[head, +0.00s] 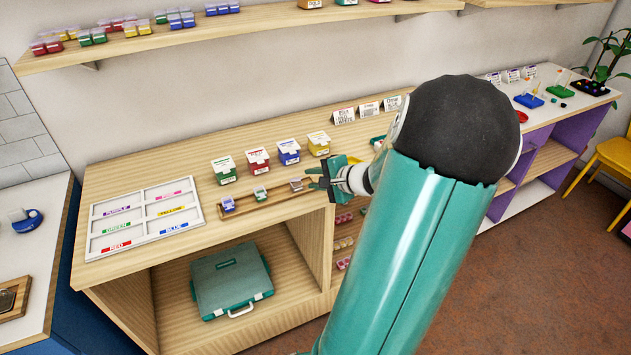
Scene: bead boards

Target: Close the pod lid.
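Three small pods stand in a row on a narrow wooden tray (244,207) on the counter: a blue-purple pod (228,204), a green pod (260,193) with a pale top, and a reddish-grey pod (296,185) at the right end. They are too small for me to tell which lid is raised. My gripper (311,178) points left, just right of the reddish-grey pod. Its dark teal fingers look spread apart, with nothing visibly held. I cannot tell whether a finger touches that pod. My arm hides the counter behind and right of the gripper.
Green (224,171), red (257,161), blue (289,152) and yellow (319,144) boxes stand behind the tray. A white labelled sorting board (196,213) lies to the left. A teal case (232,282) sits in the cubby below. Bare counter lies at the back left.

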